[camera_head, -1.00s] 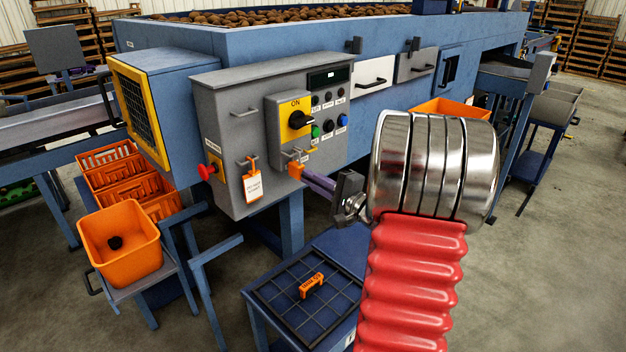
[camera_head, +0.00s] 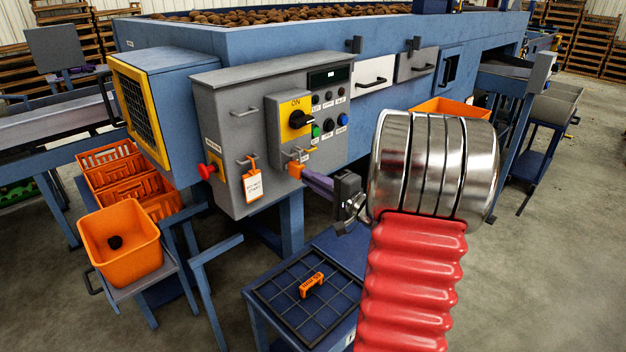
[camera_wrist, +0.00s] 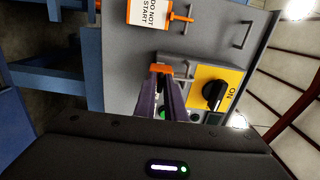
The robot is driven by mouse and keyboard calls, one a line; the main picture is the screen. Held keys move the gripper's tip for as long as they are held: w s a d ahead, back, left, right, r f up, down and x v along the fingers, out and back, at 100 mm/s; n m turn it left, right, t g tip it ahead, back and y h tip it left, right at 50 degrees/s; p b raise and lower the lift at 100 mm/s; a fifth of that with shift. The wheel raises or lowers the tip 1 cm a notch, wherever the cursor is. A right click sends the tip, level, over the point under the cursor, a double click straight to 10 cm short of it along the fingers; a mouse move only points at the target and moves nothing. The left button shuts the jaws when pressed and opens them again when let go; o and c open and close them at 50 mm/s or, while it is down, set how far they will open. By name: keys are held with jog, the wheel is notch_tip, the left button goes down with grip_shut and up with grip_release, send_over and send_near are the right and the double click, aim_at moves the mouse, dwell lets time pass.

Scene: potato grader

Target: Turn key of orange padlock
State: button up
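The orange padlock (camera_head: 295,169) hangs at the lower part of the grey switch box on the control cabinet. It also shows in the wrist view (camera_wrist: 178,70), just beyond my fingertips. My gripper (camera_head: 306,175) reaches it from the right in the head view, with its purple fingers pointing at the orange body. In the wrist view, my gripper (camera_wrist: 161,76) has its two fingers on either side of a narrow gap, with the tips at or against the padlock.
The yellow-plated ON switch (camera_head: 296,119) sits above the padlock. A DO NOT START tag (camera_head: 253,186) hangs to its left, with a red knob (camera_head: 206,171) beyond. Below, an orange object (camera_head: 311,285) lies on a blue gridded stand (camera_head: 275,290). A grey handle (camera_wrist: 243,33) juts from the cabinet.

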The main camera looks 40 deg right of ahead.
jog(key=o, duration=0.4)
jog(key=shift+c, duration=0.2)
jog(key=shift+s, duration=0.1)
jog(key=s, duration=1.3)
jog(key=shift+s+d, duration=0.2)
jog(key=shift+s, duration=0.1)
